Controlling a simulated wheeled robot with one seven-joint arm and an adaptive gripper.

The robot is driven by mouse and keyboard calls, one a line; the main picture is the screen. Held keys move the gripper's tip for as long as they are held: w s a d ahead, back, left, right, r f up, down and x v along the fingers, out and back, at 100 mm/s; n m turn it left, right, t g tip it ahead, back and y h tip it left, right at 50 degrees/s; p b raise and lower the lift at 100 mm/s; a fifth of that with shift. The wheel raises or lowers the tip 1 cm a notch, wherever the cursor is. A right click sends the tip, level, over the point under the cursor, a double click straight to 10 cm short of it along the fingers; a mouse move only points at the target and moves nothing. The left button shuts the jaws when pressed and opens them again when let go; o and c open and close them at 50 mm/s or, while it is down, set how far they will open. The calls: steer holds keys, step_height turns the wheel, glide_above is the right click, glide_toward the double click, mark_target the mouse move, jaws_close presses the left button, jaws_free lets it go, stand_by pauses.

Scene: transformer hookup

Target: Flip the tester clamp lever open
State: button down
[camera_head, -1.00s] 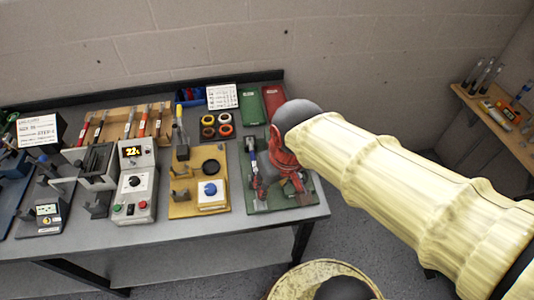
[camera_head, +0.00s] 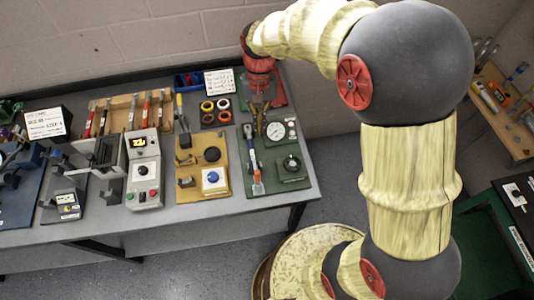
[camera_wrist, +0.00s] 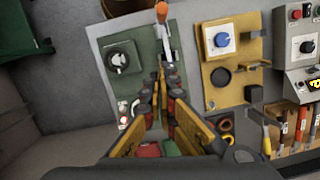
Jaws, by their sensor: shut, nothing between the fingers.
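The green test board (camera_head: 273,181) lies at the right end of the bench. On its left side is a long lever-like part (camera_head: 256,172) with a blue section and an orange end; I take it for the clamp lever. In the wrist view the orange end (camera_wrist: 161,12) shows at the top, with a pale shaft below it. My gripper (camera_head: 259,128) is shut and empty, pointing down over the back of the board. In the wrist view its fingertips (camera_wrist: 163,72) overlap the lever's lower part, hiding it. I cannot tell whether they touch.
The board also carries a round gauge (camera_head: 276,132) and a black knob (camera_head: 291,163). To its left are a yellow fixture (camera_head: 203,187) with a blue knob and a grey meter (camera_head: 144,173). Tape rolls (camera_head: 208,106) sit behind. Open floor lies in front of the bench.

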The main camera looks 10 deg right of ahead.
mark_target(258, 176)
steer(key=shift+s+a+f, duration=0.1)
steer(key=shift+s, duration=0.05)
steer(key=s+a+f, duration=0.1)
steer(key=s+f, duration=0.4)
steer(key=f, duration=0.5)
steer(key=shift+s+a, duration=0.25)
steer(key=shift+s, duration=0.15)
stand_by(0.5)
